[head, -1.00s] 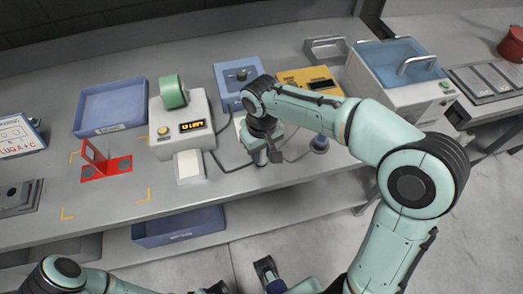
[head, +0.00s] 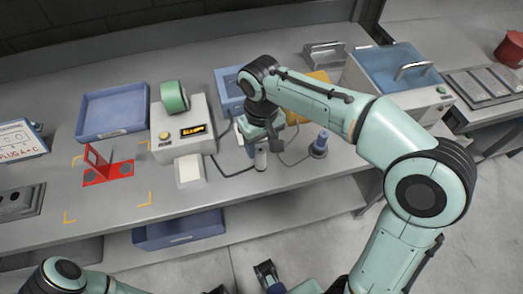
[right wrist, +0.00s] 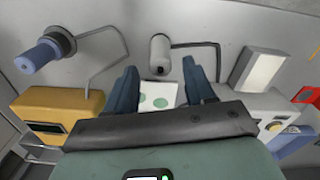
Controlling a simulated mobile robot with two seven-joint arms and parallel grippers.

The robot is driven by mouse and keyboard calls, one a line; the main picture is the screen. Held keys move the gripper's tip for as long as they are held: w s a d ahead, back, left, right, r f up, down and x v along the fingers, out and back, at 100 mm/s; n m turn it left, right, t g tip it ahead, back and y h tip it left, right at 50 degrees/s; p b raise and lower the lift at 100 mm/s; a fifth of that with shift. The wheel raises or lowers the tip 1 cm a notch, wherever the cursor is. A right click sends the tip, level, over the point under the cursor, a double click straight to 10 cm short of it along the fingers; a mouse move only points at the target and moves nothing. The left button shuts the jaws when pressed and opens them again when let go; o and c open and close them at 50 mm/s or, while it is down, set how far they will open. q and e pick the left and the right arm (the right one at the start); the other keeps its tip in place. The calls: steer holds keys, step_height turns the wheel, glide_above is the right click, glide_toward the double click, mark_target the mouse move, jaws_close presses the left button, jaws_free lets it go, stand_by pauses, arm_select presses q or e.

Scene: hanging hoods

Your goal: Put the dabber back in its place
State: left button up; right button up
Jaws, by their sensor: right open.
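A white card with green dots (right wrist: 157,97) shows between the fingers. In the head view my right gripper (head: 257,146) partly hides the spot around the cylinder. I cannot make out a marked place for the dabber. My left gripper is not clearly seen.
A white machine with a green roll (head: 174,97) and a white pad (head: 189,169) stand left of the gripper. A blue-handled tool in a holder (head: 319,146) stands to the right, with cables around. A blue tray (head: 113,111) and red bracket (head: 120,169) are farther left.

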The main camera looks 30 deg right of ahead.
step_height(320, 180, up, 6)
steer(key=shift+p, duration=0.55)
